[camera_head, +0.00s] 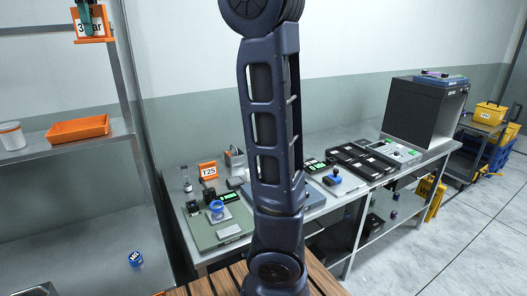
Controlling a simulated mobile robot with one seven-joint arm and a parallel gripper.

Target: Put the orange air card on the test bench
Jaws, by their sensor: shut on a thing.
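The orange air card (97,32), a small stand with a white face reading "3 bar", is at the upper left, in front of the metal shelf post. The dark fingertips of my gripper (85,12) come down from the top edge and cover part of its lettering. My gripper is shut on the card and holds it upright; the rest of my gripper is out of the picture. The test bench (222,249), a grey metal table with instruments on it, stands in the middle to right, well below and apart from the card. My arm hides part of it.
A second orange card marked T25 (208,170) stands on the bench's left part near a green mat (203,237). The left shelf holds an orange tray (78,129) and a white tub (12,137). A large dark box (415,112) stands at the bench's far end.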

